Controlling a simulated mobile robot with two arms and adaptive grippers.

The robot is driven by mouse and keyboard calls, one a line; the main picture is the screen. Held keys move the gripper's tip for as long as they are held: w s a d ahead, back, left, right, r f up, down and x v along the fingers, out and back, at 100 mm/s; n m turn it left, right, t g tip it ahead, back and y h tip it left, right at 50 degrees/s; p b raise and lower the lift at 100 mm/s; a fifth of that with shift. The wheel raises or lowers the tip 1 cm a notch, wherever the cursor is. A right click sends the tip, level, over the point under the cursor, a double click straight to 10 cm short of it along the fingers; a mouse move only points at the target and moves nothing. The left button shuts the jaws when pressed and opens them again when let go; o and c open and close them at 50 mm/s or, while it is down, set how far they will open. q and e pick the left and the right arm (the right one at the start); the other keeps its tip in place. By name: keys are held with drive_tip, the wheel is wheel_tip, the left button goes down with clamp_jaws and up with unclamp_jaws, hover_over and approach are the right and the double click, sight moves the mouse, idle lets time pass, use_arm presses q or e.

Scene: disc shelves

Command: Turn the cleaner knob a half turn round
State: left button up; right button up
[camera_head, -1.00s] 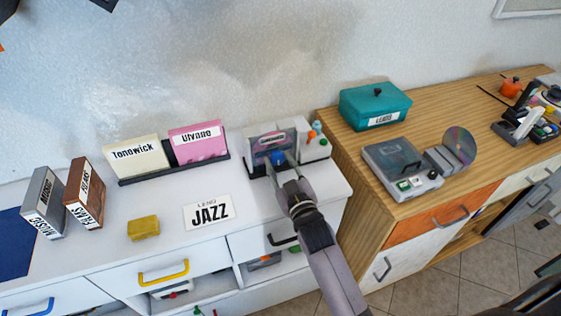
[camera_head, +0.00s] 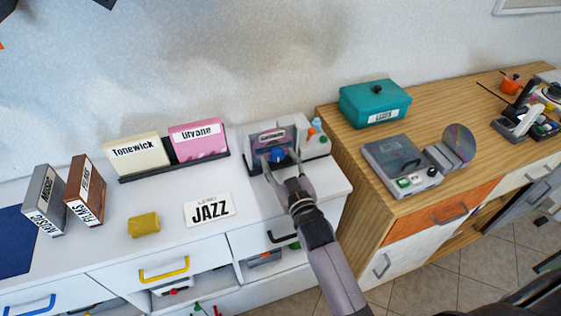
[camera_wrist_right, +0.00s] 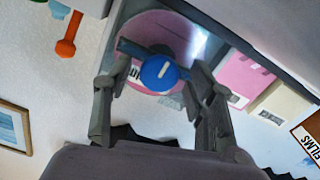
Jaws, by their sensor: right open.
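The cleaner (camera_head: 257,140) is a grey machine at the right end of the white cabinet top. Its blue round knob (camera_head: 278,155) faces front, and a disc shows behind it. In the right wrist view the knob (camera_wrist_right: 158,74) has a white mark, slanted up to the right, and sits in front of a pink disc (camera_wrist_right: 135,40). My right gripper (camera_head: 281,164) is open, with its fingers on either side of the knob. In the wrist view its fingertips (camera_wrist_right: 152,85) stand apart from the knob, with gaps on both sides. My left gripper is out of view.
The JAZZ card (camera_head: 209,210), a yellow sponge (camera_head: 144,225) and the Tonewick (camera_head: 137,157) and Livane (camera_head: 196,143) sleeves are to the left. On the wooden cabinet at right are a teal box (camera_head: 375,104) and a grey device (camera_head: 402,165).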

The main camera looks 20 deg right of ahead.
drive_tip(key=shift+s, duration=0.1)
drive_tip(key=s, duration=1.1)
drive_tip(key=shift+s+d, duration=0.2)
drive_tip(key=shift+s, duration=0.2)
